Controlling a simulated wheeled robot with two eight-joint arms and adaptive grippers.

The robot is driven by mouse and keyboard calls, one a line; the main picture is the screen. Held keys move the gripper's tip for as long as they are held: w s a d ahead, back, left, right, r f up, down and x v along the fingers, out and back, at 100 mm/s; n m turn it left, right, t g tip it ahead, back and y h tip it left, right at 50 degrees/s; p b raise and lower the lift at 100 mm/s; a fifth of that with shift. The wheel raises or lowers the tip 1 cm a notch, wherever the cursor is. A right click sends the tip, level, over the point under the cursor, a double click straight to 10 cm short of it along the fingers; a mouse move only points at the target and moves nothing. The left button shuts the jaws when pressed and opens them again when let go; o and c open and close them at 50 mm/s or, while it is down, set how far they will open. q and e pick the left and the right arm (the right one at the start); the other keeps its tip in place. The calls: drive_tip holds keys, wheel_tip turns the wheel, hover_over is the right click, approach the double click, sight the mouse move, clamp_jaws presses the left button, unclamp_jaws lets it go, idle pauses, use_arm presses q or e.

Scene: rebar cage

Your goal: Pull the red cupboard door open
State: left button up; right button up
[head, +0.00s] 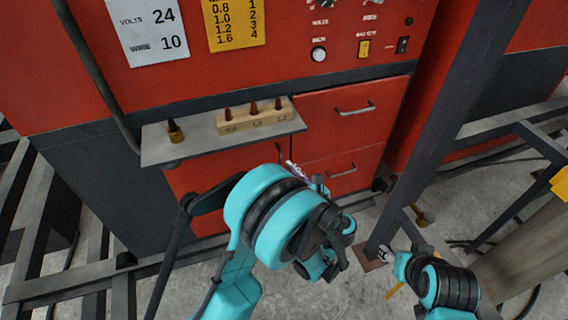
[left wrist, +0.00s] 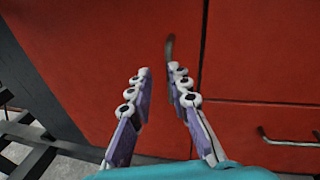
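The red cupboard door (head: 200,178) is shut, below the grey shelf, and mostly hidden by my left arm in the head view. It fills much of the left wrist view (left wrist: 90,60), with its edge seam to the right. Its dark upright handle (left wrist: 169,47) is near that seam; it also shows in the head view (head: 279,152). My left gripper (left wrist: 159,71) is open, with its fingers pointing at the door. The handle's lower end is hidden behind the right finger; I cannot tell whether they touch. My right gripper (head: 388,260) is low at the right, its fingers unclear.
The shelf (head: 190,143) holds a wooden block (head: 253,122) with several copper tips, above my left arm. Two red drawers with metal handles (head: 355,109) are right of the door. A dark steel post (head: 430,130) stands between the drawers and the right-hand bars.

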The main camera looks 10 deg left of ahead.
sight(281, 157)
use_arm(q)
drive_tip(key=shift+m+t+y, duration=0.3)
drive_tip(key=shift+m+t, duration=0.2)
drive_tip(key=shift+m, duration=0.3)
drive_tip(key=x, duration=0.2)
drive_tip(key=b+x, duration=0.1)
drive_tip(key=x, duration=0.1)
drive_tip(key=w+b+x, duration=0.1)
drive_tip(key=x, duration=0.1)
drive_tip(key=shift+w+d+f, duration=0.15)
drive_tip(key=shift+d+f, duration=0.05)
drive_tip(key=shift+f, duration=0.2)
drive_tip(key=shift+c, duration=0.2)
clamp_jaws()
